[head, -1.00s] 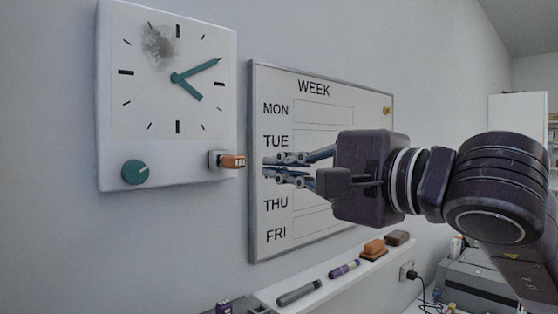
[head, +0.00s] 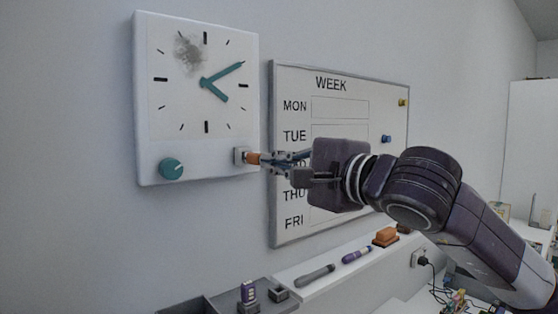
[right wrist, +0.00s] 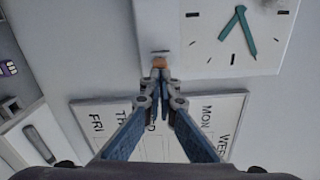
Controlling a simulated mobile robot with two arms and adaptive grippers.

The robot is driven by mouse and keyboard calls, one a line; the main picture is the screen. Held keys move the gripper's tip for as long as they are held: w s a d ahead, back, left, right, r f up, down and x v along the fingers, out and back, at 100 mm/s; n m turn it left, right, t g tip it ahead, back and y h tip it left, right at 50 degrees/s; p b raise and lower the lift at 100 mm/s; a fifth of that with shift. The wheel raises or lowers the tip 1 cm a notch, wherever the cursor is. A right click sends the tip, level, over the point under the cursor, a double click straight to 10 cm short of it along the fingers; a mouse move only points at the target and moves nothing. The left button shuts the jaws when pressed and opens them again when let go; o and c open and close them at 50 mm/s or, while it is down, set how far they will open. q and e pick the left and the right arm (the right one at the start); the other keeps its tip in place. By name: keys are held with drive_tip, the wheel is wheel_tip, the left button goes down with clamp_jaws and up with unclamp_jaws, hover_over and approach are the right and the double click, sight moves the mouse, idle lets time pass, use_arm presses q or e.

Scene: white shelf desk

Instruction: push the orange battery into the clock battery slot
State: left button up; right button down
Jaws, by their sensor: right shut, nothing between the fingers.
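The white clock (head: 225,150) hangs on the wall at the left of the head view, and its edge shows at the top of the right wrist view (right wrist: 170,25). The orange battery (head: 254,158) sits partly in the slot (head: 240,156) at the clock's lower right, with its outer end sticking out. It also shows in the right wrist view (right wrist: 159,62). My right gripper (head: 268,160) is shut and empty, its fingertips at the battery's outer end, touching or nearly touching it. In the right wrist view its fingertips (right wrist: 160,74) are together just below the battery. My left gripper is not in view.
A WEEK whiteboard (head: 340,85) hangs right of the clock, behind my right gripper. Below it a white ledge (head: 335,270) holds markers and an orange eraser (head: 386,236). A grey tray (head: 215,300) is at the bottom. A teal knob (head: 171,169) is on the clock.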

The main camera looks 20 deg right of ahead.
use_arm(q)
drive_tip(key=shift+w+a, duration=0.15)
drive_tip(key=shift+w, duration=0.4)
use_arm(e)
drive_tip(key=shift+w+a, duration=0.15)
drive_tip(key=shift+w, duration=0.25)
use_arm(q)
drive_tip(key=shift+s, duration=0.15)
use_arm(e)
drive_tip(key=shift+w+a, duration=0.1)
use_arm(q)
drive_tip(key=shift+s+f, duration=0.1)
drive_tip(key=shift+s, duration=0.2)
use_arm(e)
drive_tip(key=shift+w, duration=0.25)
drive_tip(key=shift+w+a, duration=0.1)
drive_tip(key=shift+w, duration=0.05)
